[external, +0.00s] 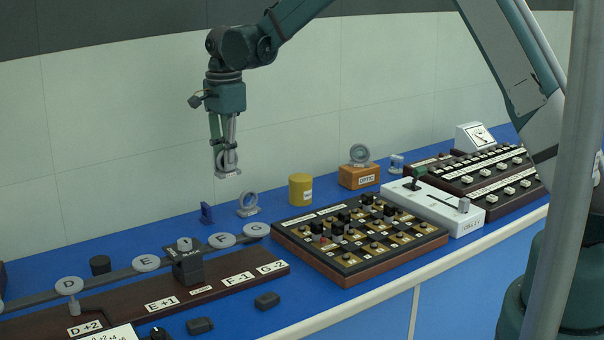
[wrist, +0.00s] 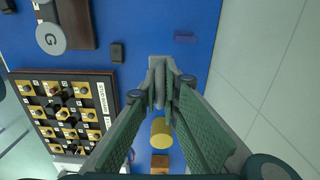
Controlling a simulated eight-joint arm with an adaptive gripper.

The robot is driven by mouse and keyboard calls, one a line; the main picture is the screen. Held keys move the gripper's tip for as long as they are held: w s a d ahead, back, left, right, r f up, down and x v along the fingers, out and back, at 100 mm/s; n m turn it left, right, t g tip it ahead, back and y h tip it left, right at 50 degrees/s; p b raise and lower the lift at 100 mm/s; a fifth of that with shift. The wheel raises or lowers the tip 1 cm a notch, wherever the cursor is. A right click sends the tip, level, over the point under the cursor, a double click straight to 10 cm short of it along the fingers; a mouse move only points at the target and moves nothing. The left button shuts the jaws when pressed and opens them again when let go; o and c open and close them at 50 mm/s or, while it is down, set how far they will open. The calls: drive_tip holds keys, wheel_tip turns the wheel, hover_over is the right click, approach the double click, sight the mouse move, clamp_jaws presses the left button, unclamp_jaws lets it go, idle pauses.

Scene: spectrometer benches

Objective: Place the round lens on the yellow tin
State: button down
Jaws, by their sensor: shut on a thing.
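My gripper (external: 226,150) is shut on a round lens (external: 227,163), a grey ring on a small flat foot, held upright in the air above the blue bench. In the wrist view the held lens (wrist: 158,75) shows edge-on between the fingertips (wrist: 161,90).
Another ringed lens (external: 248,203) stands on the bench left of the tin. A third ring (external: 359,154) sits on an orange box (external: 350,177) behind it. A small dark-blue block (external: 206,213), a switch board (external: 400,245) and a lettered rail (external: 225,282) are nearby.

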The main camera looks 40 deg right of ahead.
wheel_tip(320, 180, up, 4)
drive_tip(key=f+p, duration=0.1)
drive_tip(key=p, duration=0.1)
hover_over(300, 177)
drive_tip(key=shift+r, duration=0.25)
drive_tip(key=shift+f, duration=3.15)
drive_tip(key=shift+f+p, duration=0.35)
drive_tip(key=shift+f, duration=1.5)
drive_tip(key=shift+f, duration=0.1)
